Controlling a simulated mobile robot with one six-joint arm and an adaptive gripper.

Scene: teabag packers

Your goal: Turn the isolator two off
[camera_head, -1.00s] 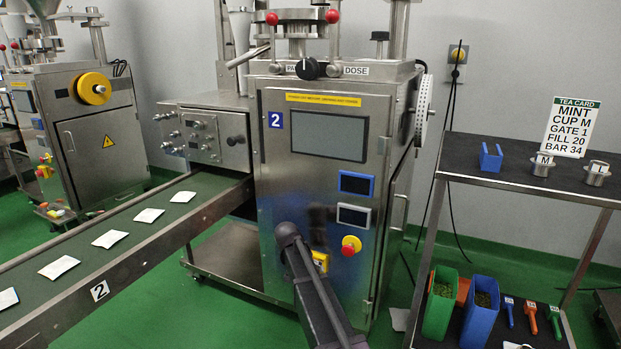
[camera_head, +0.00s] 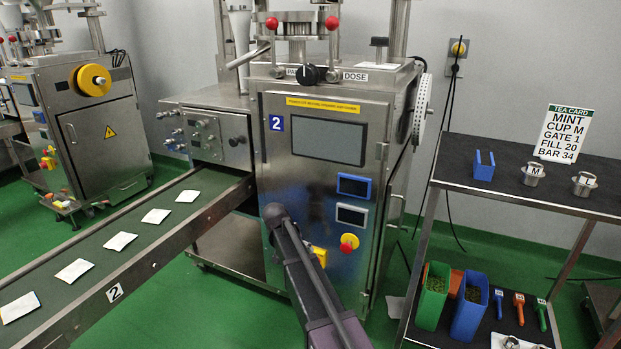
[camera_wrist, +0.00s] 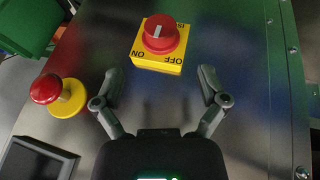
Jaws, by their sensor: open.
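The isolator is a yellow box with a red rotary knob (camera_wrist: 160,35) on the steel cabinet of machine 2. ON and OFF are printed on the box, upside down in the wrist view. A white bar on the knob stands roughly upright in that picture. In the head view only a yellow part of the box (camera_head: 320,255) shows beside my arm. My gripper (camera_wrist: 160,78) is open and empty, its fingers spread short of the box, with the knob ahead between their lines. The gripper is hidden behind my arm in the head view.
A red emergency stop on yellow (camera_head: 349,242) is close by; the wrist view shows it left of my gripper (camera_wrist: 57,95). A conveyor (camera_head: 115,293) with several sachets runs at left. A black-topped trolley (camera_head: 500,165) stands at right, with green and blue bins below.

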